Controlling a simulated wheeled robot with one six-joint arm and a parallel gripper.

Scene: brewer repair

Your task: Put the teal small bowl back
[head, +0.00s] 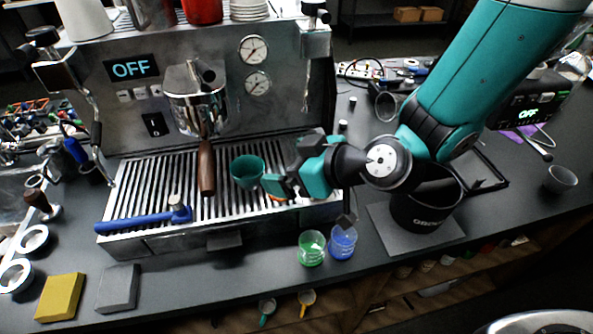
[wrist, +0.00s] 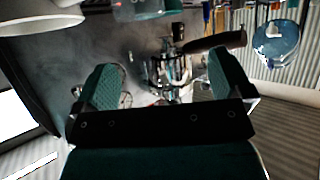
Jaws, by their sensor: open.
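The teal small bowl (head: 247,171) is at the slatted drip tray (head: 130,187) of the espresso machine, right of the wooden portafilter handle, with its opening facing up. My gripper (head: 280,180) is just right of the bowl in the head view, with a teal finger close to its rim. I cannot tell whether they touch. In the wrist view the two fingers of my gripper (wrist: 165,88) stand wide apart with nothing held between them. I cannot clearly make out the bowl in the wrist view.
A blue-handled tool (head: 143,220) lies across the tray's front left. A green beaker (head: 312,249) and a blue beaker (head: 342,243) stand in front of the tray. A black bin (head: 424,208) is to the right, with a grey bowl (head: 561,179) farther right.

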